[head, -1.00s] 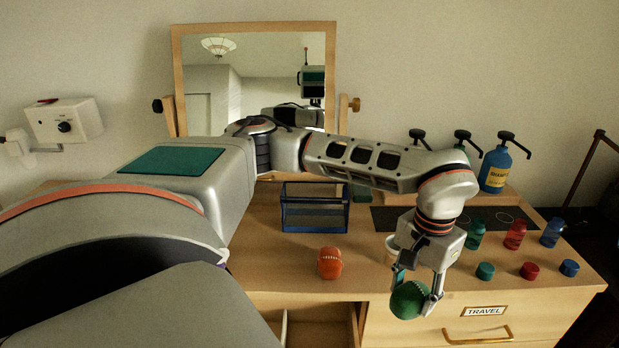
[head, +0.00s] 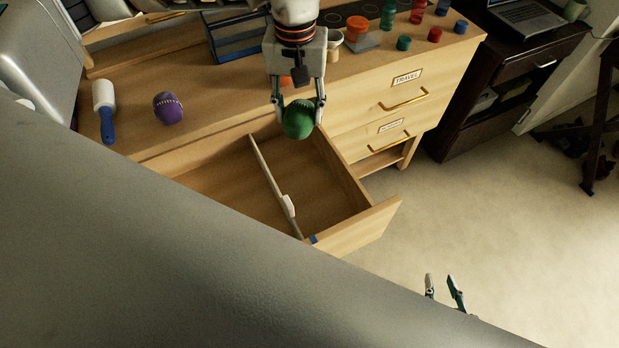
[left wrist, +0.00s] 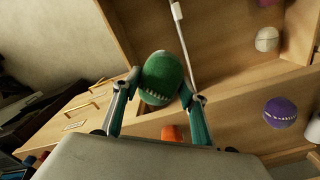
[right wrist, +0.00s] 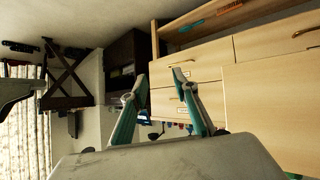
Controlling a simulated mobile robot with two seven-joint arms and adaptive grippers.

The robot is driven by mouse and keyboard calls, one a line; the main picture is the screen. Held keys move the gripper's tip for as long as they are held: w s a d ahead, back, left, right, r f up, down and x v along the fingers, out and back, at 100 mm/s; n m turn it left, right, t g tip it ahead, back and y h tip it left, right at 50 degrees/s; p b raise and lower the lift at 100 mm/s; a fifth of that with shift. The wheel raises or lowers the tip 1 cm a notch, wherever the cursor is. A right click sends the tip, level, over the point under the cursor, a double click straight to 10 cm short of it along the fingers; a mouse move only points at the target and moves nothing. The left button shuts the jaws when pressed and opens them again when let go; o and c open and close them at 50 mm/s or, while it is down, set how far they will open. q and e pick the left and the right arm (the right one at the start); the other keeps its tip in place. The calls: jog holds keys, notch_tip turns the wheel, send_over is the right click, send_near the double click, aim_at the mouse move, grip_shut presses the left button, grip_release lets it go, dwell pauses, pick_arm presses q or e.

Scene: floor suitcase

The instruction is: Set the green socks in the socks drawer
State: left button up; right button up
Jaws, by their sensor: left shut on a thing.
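The green socks (head: 298,119), rolled in a ball, are held between the fingertips of my left gripper (head: 298,104). They also show in the left wrist view (left wrist: 162,77), gripped at their sides. In the head view they appear over the back of the open drawer (head: 325,196), at its right compartment. A lengthwise divider (head: 266,172) with a white tag splits this drawer. In the left wrist view a white ball (left wrist: 267,39) lies in the other compartment. My right gripper (head: 443,288) is empty with fingers apart, low over the floor; it also shows in the right wrist view (right wrist: 158,88).
Purple rolled socks (head: 168,108) and a blue-handled roller (head: 105,110) lie on the dresser top. A blue mesh box (head: 238,38) stands further back. The shut TRAVEL drawer (head: 375,95) is to the right. Floor is clear at right.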

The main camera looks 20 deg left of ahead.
pick_arm(q)
jog(key=s+d+f+n+b, duration=0.25)
jog(key=d+n, duration=0.25)
jog(key=n, duration=0.8)
jog(key=s+d+f+n+b, duration=0.25)
jog(key=d+f+n, duration=0.2)
jog(key=n, duration=0.85)
jog(key=shift+n, duration=0.3)
jog(key=f, duration=0.5)
jog(key=f+b, duration=0.1)
jog(key=f, duration=0.9)
jog(key=shift+w+d+b, duration=0.2)
jog(key=shift+d+b, duration=0.05)
jog(key=shift+b, duration=0.15)
notch_tip(320, 180, down, 4)
jog(key=shift+r+b, duration=0.1)
jog(key=shift+b, duration=0.2)
jog(key=shift+f, duration=0.25)
jog(key=shift+r, duration=0.1)
